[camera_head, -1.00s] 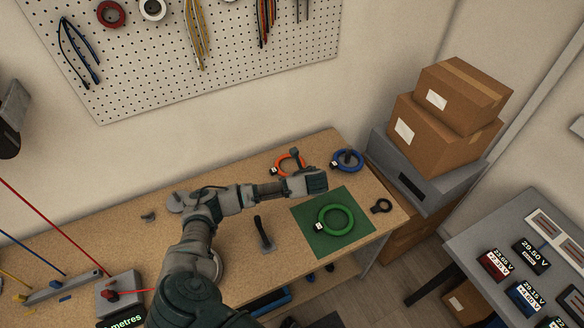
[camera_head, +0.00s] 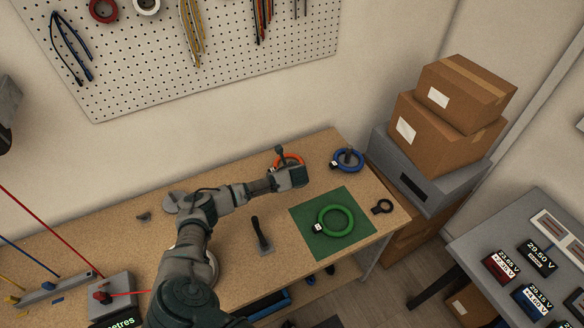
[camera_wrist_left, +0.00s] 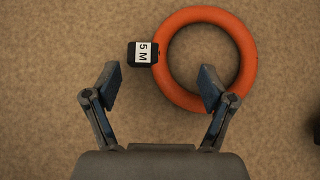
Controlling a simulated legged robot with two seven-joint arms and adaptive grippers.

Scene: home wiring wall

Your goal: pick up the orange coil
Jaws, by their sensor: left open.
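The orange coil (camera_head: 293,157) lies flat at the back of the wooden bench, partly hidden behind my left gripper in the head view. In the left wrist view the orange coil (camera_wrist_left: 246,45) is a ring with a black tag (camera_wrist_left: 143,53) marked "5 M" on its left. My left gripper (camera_wrist_left: 159,80) is open and empty. My right gripper is not in view.
A blue coil (camera_head: 348,160) lies right of the orange one. A black upright handle (camera_head: 261,234) stands nearer. Cardboard boxes (camera_head: 452,115) are stacked at the right.

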